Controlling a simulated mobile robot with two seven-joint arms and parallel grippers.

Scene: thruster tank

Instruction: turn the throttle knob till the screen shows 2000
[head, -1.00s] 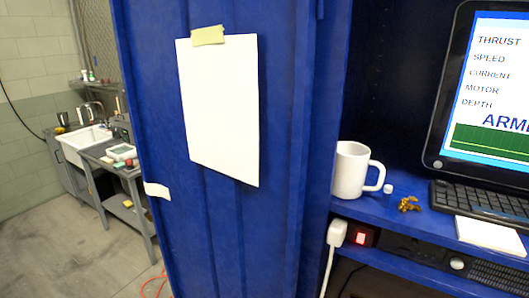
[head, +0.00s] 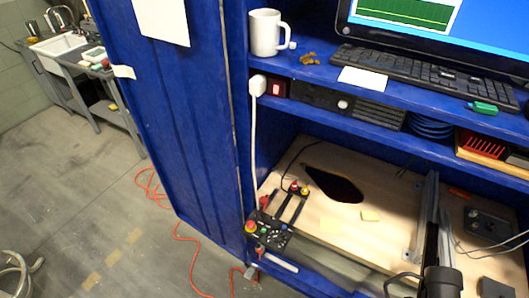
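The screen (head: 405,14) is at the top right, cut off by the frame edge; only its lower part with a green graph shows, and no reading is visible. A black control box (head: 270,236) with small coloured controls and a red and yellow button (head: 250,227) lies at the front left of the wooden worktop. I cannot tell which of its small parts is the throttle knob. Neither of my grippers is clearly in view.
The blue cabinet door (head: 180,130) stands open at left. A white mug (head: 265,32) and a keyboard (head: 425,75) are on the upper shelf. The wooden worktop (head: 385,180) has a dark opening (head: 333,186) and a metal upright (head: 425,215). A red cable (head: 178,238) lies on the floor.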

